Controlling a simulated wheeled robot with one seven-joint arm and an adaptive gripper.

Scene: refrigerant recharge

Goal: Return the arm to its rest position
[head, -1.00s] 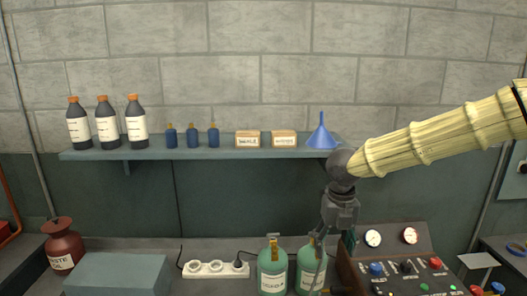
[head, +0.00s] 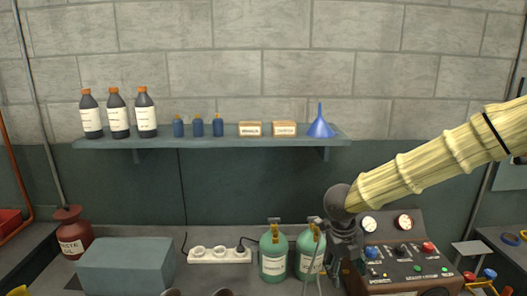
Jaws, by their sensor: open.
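My arm, in a ribbed pale yellow sleeve (head: 435,160), reaches in from the right edge in the head view. Its dark wrist joint ends in my gripper (head: 346,262), which points down in front of the left side of the control panel (head: 405,250), just right of the green cylinders. My gripper is open, with no object visible in it. Its fingertips are dark and hard to make out against the panel, and I cannot tell how far they are from it.
Two green cylinders (head: 273,255) stand left of my gripper, beside a white power strip (head: 219,255). A grey-green box (head: 126,265) and a red waste jug (head: 72,235) are farther left. The wall shelf (head: 225,141) holds bottles, small boxes and a blue funnel (head: 320,125).

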